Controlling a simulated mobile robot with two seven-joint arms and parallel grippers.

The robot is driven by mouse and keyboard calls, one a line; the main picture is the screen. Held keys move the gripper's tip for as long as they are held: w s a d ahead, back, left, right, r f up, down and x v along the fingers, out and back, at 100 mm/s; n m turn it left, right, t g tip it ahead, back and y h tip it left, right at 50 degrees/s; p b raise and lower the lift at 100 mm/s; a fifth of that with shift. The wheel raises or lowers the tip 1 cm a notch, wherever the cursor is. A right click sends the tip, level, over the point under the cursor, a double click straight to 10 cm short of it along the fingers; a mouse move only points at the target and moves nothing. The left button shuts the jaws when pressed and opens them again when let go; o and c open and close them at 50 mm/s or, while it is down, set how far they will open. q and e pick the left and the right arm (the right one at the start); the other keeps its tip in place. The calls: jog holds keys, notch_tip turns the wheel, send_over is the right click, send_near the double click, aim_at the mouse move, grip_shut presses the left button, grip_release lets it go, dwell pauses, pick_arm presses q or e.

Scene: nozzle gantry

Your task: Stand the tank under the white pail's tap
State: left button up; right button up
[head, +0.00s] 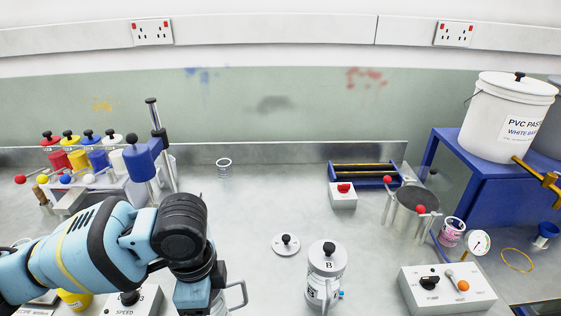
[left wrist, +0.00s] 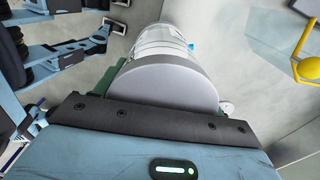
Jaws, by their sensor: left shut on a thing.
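The white pail (head: 508,118), labelled PVC PASTE, stands on a blue stand at the right, with a gold tap (head: 540,178) low on its front. My left gripper (head: 200,294) is at the bottom left of the head view, its fingertips not visible there. In the left wrist view my left gripper (left wrist: 165,92) is shut on a pale grey cylinder (left wrist: 165,85), which looks like the tank; a small blue part shows on its far side.
The blue stand (head: 478,176) fills the right side. Coloured bottles (head: 78,158) stand at the left. The middle of the counter is mostly clear.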

pick_arm(q)
jog(key=w+a+n, duration=0.3)
jog(key=a+n, duration=0.5)
jog(key=n, duration=0.9)
jog(key=shift+w+a+r, duration=0.15)
jog(key=shift+w+r, duration=0.1)
jog(key=shift+r, duration=0.15)
dwell(1.0)
